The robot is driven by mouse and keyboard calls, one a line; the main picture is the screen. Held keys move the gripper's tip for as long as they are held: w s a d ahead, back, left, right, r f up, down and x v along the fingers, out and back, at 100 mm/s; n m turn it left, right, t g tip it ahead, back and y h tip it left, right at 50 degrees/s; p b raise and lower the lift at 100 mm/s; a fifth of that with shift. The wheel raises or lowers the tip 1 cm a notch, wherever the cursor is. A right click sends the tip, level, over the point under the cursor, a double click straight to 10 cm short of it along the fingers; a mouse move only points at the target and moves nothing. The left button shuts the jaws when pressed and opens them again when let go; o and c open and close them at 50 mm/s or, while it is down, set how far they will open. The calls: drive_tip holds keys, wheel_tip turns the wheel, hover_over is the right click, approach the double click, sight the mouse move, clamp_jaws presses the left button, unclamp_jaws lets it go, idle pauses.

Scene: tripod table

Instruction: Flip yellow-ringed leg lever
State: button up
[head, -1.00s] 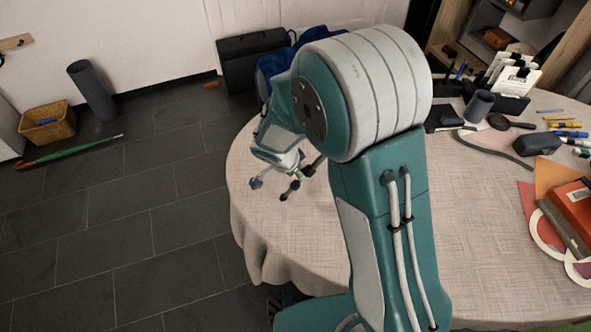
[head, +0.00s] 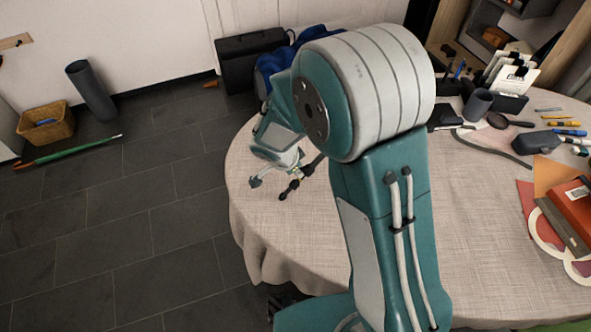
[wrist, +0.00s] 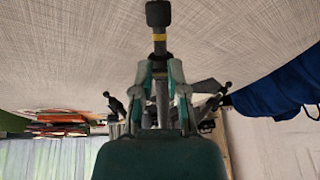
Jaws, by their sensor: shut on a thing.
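The tripod's yellow-ringed leg (wrist: 159,52) runs up the middle of the wrist view, with a yellow band near a black foot. My gripper (wrist: 161,70) has its teal fingers on either side of this leg and is shut on it. The lever itself cannot be made out between the fingers. Two other dark tripod ends stick out, one at left (wrist: 115,103) and one at right (wrist: 217,94). In the head view, my gripper (head: 278,158) is small and partly hidden by my arm, low over the table's left side. A black-footed tripod leg (head: 290,188) shows beside it.
The round table (head: 290,235) has a pale cloth, bare around the tripod at front left. A dark blue cloth-like thing (wrist: 280,90) lies close by. Pens, a magnifier (head: 500,121), a grey case (head: 535,142) and books (head: 570,212) are on the right side.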

drive_tip(key=shift+w+d+r, duration=0.15)
drive_tip(key=shift+r, duration=0.35)
idle(0.5)
drive_tip(key=shift+w+d+r, duration=0.2)
drive_tip(key=shift+d+r, duration=0.3)
drive_tip(key=shift+d, duration=0.05)
idle(1.2)
drive_tip(key=o, duration=0.5)
drive_tip(key=shift+o, duration=0.2)
drive_tip(key=a+r, duration=0.1)
drive_tip(key=s+a+r, duration=0.1)
drive_tip(key=r, duration=0.1)
drive_tip(key=s+a+r, duration=0.1)
drive_tip(key=shift+r, duration=0.35)
idle(0.6)
idle(0.4)
